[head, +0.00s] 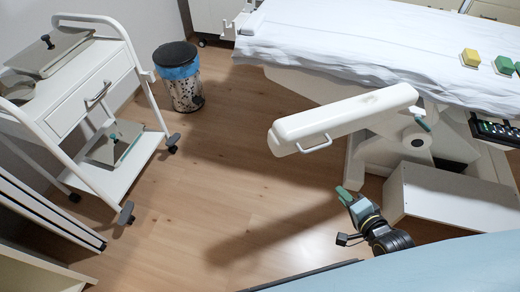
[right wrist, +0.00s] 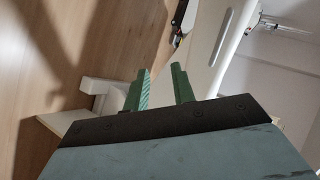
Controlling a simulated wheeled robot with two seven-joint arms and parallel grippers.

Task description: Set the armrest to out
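The armrest (head: 340,118) is a long white padded bar on the near side of the couch (head: 330,40). It points out to the left over the floor, and a white loop handle (head: 315,144) sits on its near side. A pivot joins its right end to the couch frame. My right gripper (head: 345,194) is below and to the right of the handle, apart from it. In the right wrist view its two green fingers (right wrist: 162,70) stand apart with nothing between them. A white long shape beyond them may be the armrest. My left gripper is not in view.
A white trolley (head: 95,95) stands at the left, with a waste bin (head: 183,78) beside it. A white base box (head: 440,195) is right of my gripper. Yellow and green blocks (head: 471,57) lie on the couch. The wooden floor (head: 220,180) is clear.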

